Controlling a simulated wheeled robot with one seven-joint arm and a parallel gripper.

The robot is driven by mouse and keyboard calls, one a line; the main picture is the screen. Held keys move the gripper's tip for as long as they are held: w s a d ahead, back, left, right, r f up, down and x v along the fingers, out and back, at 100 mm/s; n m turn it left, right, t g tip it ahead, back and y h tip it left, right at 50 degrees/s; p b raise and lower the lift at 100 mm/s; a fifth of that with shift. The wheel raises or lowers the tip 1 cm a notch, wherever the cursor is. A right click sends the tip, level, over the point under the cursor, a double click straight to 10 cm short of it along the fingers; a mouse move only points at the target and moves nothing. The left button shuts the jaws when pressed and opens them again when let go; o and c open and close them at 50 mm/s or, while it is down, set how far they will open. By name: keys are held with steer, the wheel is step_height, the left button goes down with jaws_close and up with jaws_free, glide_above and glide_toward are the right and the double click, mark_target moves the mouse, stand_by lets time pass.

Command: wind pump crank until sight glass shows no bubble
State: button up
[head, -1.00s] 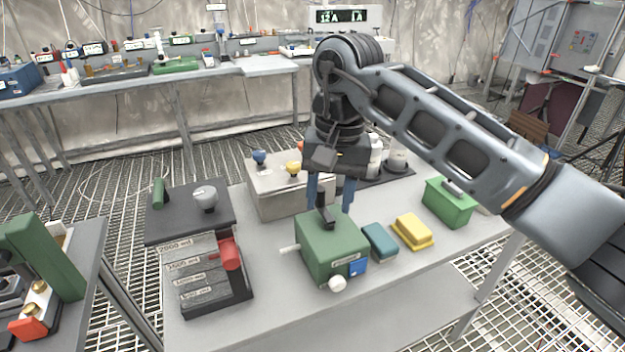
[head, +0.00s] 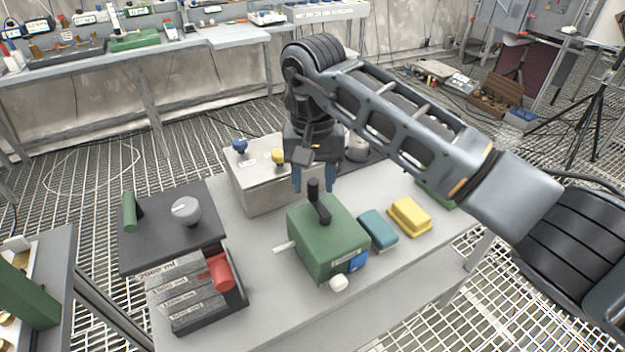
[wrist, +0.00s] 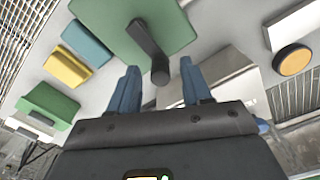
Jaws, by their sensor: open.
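The pump is a green box (head: 325,251) on the grey bench, with a black crank (head: 320,213) on its top. The crank's upright black knob also shows in the wrist view (wrist: 160,72). A white spout sticks out at its left, and a blue part (head: 358,261) and white knob (head: 339,283) are on its front. My gripper (head: 313,186) is open, its blue fingers just behind the crank knob. In the wrist view the knob lies between and slightly beyond the fingertips, with gaps on both sides. I cannot make out a sight glass or bubble.
A teal block (head: 378,228) and a yellow block (head: 409,216) lie right of the pump. A grey box with blue and yellow knobs (head: 262,180) stands behind it. A dark unit with a red handle (head: 221,271) stands at left. The bench front is clear.

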steer(key=shift+f, duration=0.7)
jaws_close()
